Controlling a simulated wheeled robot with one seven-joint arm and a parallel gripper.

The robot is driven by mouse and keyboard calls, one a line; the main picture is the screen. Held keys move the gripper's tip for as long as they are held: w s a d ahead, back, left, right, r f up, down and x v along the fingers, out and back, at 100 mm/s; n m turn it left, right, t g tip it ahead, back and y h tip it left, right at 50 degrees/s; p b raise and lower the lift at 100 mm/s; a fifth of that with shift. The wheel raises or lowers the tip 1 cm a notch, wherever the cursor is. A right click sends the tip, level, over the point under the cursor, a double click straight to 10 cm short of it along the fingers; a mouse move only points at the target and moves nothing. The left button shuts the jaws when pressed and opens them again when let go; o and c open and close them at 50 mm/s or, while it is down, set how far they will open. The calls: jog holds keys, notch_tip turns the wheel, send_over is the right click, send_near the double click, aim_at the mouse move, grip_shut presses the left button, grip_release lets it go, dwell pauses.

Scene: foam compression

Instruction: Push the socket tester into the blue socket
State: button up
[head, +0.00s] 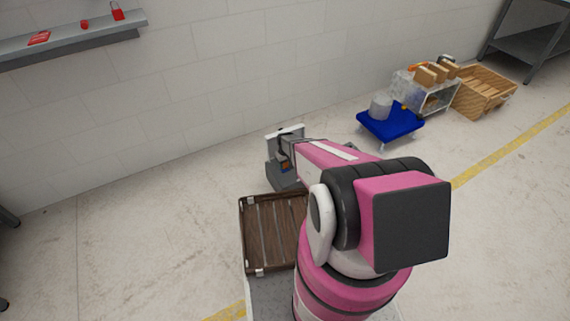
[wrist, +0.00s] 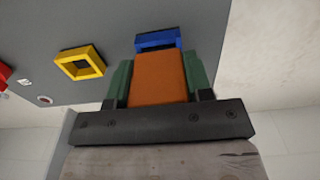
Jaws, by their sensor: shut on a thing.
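The socket tester (wrist: 158,82) is an orange block held between the green fingers of my gripper (wrist: 160,68) in the wrist view. My gripper is shut on it. The blue socket (wrist: 158,36) is a square frame on a grey panel, right at the tester's far end. The tester hides the socket's lower part. I cannot tell whether its tip touches or enters the opening. In the head view a small orange patch (head: 285,165) shows at the end of my arm, against the grey stand; the blue socket cannot be made out there.
On the grey panel (wrist: 200,18), a yellow socket (wrist: 80,63) sits left of the blue one, and a red one (wrist: 4,75) shows at the left edge. A blue platform cart (head: 391,124) and wooden crate (head: 484,92) stand farther right. Floor left of me is clear.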

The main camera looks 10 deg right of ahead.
jog(key=shift+f, duration=0.45)
jog(key=o, duration=1.3)
jog(key=shift+c, duration=0.2)
jog(key=shift+r, duration=0.15)
jog(key=shift+r, duration=2.85)
jog(key=shift+r, duration=0.1)
notch_tip(320, 180, up, 10)
jog(key=s+r+m, duration=0.3)
jog(key=s+r, duration=1.8)
jog(key=r, duration=0.1)
jog(key=shift+r+m, duration=0.25)
jog(key=shift+m, duration=0.05)
